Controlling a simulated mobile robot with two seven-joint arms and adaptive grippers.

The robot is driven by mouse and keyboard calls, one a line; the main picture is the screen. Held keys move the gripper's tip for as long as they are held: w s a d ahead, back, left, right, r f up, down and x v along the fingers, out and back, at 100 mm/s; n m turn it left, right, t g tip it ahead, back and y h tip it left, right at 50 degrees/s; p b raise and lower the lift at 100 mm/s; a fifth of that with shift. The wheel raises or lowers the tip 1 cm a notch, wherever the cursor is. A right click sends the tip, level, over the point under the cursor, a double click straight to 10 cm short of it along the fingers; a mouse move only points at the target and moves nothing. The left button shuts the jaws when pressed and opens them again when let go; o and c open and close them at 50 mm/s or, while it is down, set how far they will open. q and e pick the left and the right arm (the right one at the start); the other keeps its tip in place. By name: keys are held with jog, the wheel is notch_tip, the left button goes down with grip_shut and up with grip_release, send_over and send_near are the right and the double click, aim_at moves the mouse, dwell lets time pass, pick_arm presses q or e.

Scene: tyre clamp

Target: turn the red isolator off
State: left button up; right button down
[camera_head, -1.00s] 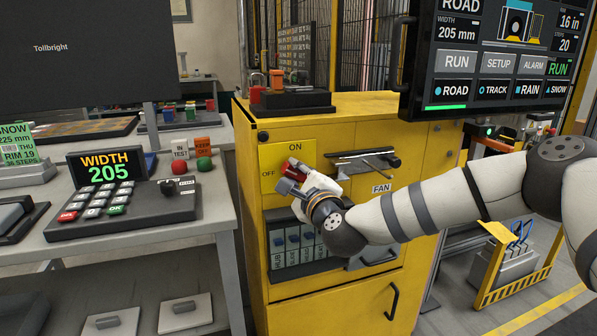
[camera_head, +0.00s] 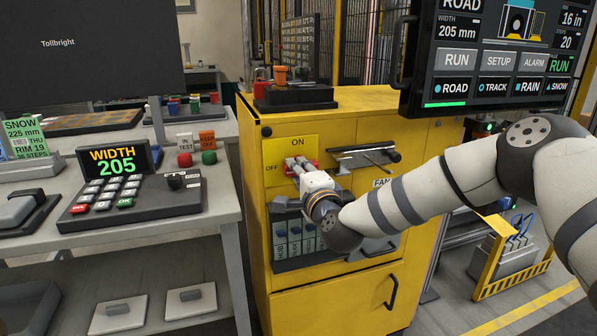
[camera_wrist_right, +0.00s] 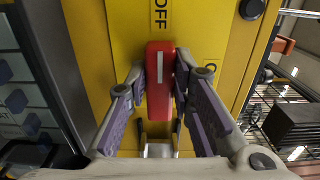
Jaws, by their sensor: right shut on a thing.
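The red isolator handle (camera_wrist_right: 159,85) is a long red bar with a white line on a yellow plate (camera_head: 283,148). In the right wrist view its end points at the OFF label. In the head view OFF is left of it and ON above it, and the bar (camera_head: 289,171) lies about level, partly hidden by my gripper. My right gripper (camera_wrist_right: 159,92) is shut on the bar, one finger on each long side. It also shows in the head view (camera_head: 300,166). My left gripper is not in view.
The plate is on a yellow cabinet (camera_head: 340,300). A dark lever bar (camera_head: 365,155) sticks out just right of my gripper, and a row of small switches (camera_head: 296,240) is below. A keypad bench (camera_head: 215,225) stands left and a screen (camera_head: 490,60) hangs upper right.

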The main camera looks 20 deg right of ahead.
dwell(0.4)
jog(key=c, duration=1.4)
grip_release()
jog(key=shift+s, duration=0.1)
jog(key=s, duration=1.2)
jog(key=shift+d, duration=0.25)
